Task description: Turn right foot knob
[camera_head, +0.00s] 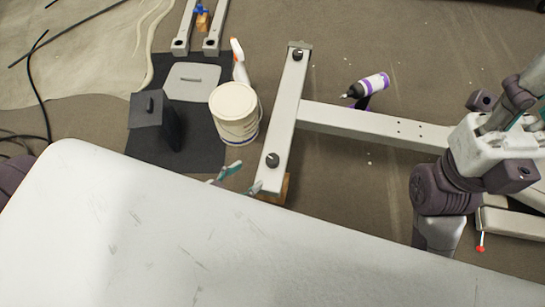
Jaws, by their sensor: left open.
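A pale grey foot bar (286,112) of the elliptical frame lies on the floor in the middle. It has a dark round knob (297,55) at its far end and another dark knob (272,160) near its close end. I cannot tell for sure which is the right foot knob. My left gripper (243,180) is open beside the close knob, to its lower left. Its two fingertips show apart, with nothing between them, and do not appear to touch the knob. The rest of it is hidden. My right arm (445,185) is at the right; its gripper cannot be made out clearly.
A white bucket (234,112), an orange-topped spray bottle (238,62) and a dark box (155,122) stand on or by a black mat (190,150). A long beam (375,124) runs right from the foot bar.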

